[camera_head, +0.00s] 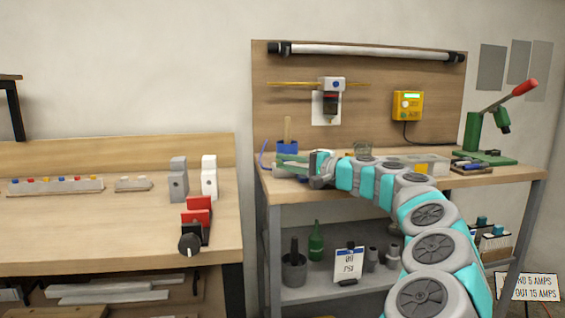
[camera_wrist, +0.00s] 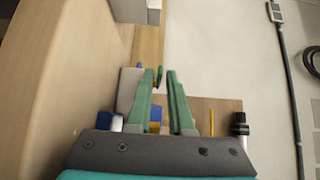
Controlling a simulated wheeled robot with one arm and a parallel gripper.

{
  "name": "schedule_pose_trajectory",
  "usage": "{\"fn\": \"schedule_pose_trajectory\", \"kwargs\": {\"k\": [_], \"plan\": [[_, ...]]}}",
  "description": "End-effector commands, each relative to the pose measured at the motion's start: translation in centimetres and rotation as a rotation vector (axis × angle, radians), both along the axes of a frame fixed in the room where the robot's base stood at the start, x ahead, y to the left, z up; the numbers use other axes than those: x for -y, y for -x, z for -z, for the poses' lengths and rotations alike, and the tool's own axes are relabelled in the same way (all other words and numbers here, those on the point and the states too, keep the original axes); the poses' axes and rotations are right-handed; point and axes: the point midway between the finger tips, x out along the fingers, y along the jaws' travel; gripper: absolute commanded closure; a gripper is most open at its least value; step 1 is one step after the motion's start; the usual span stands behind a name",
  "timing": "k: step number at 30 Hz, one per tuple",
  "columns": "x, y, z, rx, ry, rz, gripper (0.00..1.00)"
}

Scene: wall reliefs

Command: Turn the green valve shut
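My gripper (camera_head: 280,164) reaches left over the back bench, just in front of a blue box (camera_head: 287,147). In the wrist view my gripper (camera_wrist: 160,73) has its two green fingers apart, with a gap between the tips. A small dark green piece (camera_wrist: 159,77) shows in that gap; it may be the green valve's handle, but it is too small to be sure. Blue and yellow parts (camera_wrist: 155,126) show lower between the fingers. I see no contact with the fingers. I cannot make out the green valve in the head view.
The bench top (camera_head: 420,182) carries a glass jar (camera_head: 363,149) and a green lever press (camera_head: 473,132). A backboard (camera_head: 280,65) holds a yellow box (camera_head: 408,105) and a regulator (camera_head: 331,84). A thin blue hose lies left of my gripper.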

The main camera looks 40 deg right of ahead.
Motion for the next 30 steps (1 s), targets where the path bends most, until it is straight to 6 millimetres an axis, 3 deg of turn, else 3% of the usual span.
{"fn": "schedule_pose_trajectory", "kwargs": {"k": [11, 30], "plan": [[-0.6, -0.1, 0.4, -0.006, 0.000, 0.009, 0.62], [-1.9, -0.8, 0.2, -0.003, 0.000, 0.272, 0.62]]}}
